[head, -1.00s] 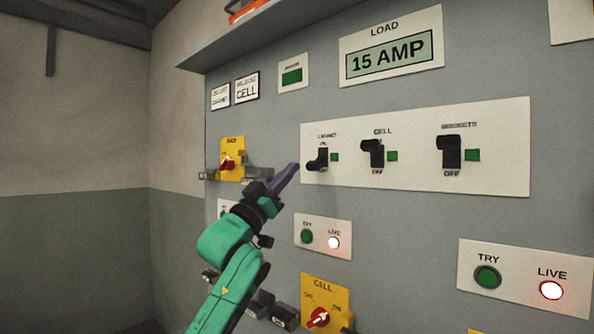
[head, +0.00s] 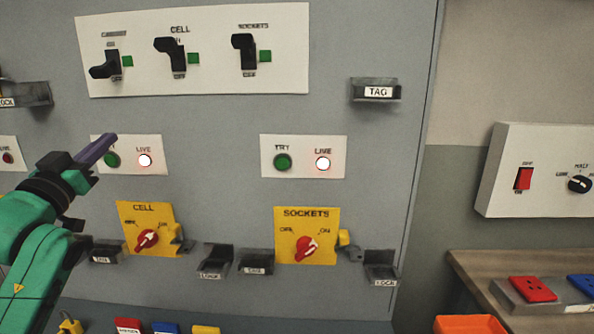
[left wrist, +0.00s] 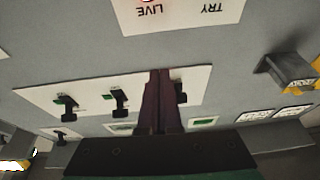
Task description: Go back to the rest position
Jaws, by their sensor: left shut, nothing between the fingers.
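My left gripper (head: 112,138) is in front of the grey panel (head: 225,120), its purple fingers closed together and empty. In the head view its tips overlap the left TRY/LIVE plate (head: 130,170), below the cabinet lever (head: 103,68). I cannot tell the gap to the panel. The cabinet lever sits lower than the cell lever (head: 168,50) and the sockets lever (head: 243,48). In the left wrist view, which is upside down, the shut fingers (left wrist: 161,75) partly cover one lever (left wrist: 181,92). My right gripper is not in view.
Yellow plates with red knobs, CELL (head: 135,215) and SOCKETS (head: 290,218), are below. Small dark holders, such as the TAG holder (head: 360,90), stick out from the panel. At right are a white switch box (head: 500,190), a bench (head: 465,262) and an orange bin (head: 468,325).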

